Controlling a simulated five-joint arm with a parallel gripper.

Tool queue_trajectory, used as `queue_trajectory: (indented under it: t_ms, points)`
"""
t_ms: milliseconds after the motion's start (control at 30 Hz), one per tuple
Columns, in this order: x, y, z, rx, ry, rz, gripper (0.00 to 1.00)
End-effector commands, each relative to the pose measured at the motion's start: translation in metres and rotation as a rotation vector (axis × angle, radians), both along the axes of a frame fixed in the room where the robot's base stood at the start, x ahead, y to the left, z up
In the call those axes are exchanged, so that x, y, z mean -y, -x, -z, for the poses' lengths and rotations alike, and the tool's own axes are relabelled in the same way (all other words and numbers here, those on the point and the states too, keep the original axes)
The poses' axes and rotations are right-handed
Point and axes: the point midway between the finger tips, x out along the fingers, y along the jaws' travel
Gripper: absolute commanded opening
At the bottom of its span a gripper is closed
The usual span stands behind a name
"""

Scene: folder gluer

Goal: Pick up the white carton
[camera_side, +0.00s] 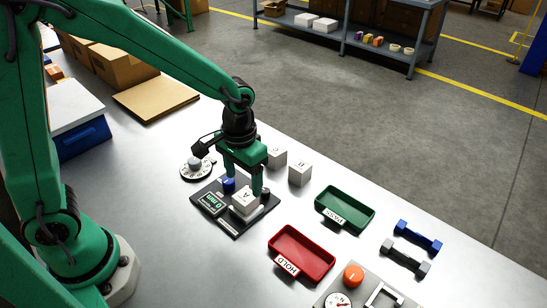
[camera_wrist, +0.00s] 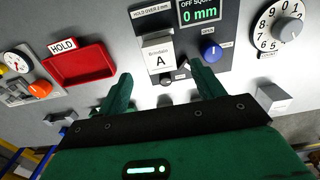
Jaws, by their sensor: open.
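A white carton (camera_side: 243,201) marked A sits on a dark gauge plate (camera_side: 236,224) in the side view. The wrist view shows its lettered white face (camera_wrist: 160,56) just beyond my fingertips. My gripper (camera_side: 244,183) points down over the plate, close to this carton, with one finger partly in front of it. In the wrist view my gripper (camera_wrist: 160,72) has its fingers spread, with nothing held between them. Whether a finger touches the carton is unclear. Two more white cartons, one nearer (camera_side: 300,173) and one behind my gripper (camera_side: 277,157), stand on the table.
A red HOLD tray (camera_side: 304,254) and a green PASS tray (camera_side: 346,208) lie to the right. A blue knob (camera_side: 228,184) is on the plate, with a white dial (camera_side: 196,168) beside it. Blue (camera_side: 418,237) and grey (camera_side: 405,257) bars lie far right.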

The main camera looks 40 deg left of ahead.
Motion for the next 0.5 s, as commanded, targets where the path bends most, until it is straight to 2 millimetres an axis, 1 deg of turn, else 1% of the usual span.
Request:
queue_trajectory:
  t_ms: [33, 167, 367, 500]
  points:
    - [0.0, 0.0, 0.005, -0.002, -0.001, 0.0, 0.67]
    - [0.0, 0.0, 0.013, -0.001, 0.0, 0.0, 0.67]
    - [0.0, 0.0, 0.015, 0.001, 0.0, 0.0, 0.67]
    - [0.0, 0.0, 0.02, -0.001, 0.0, 0.0, 0.67]
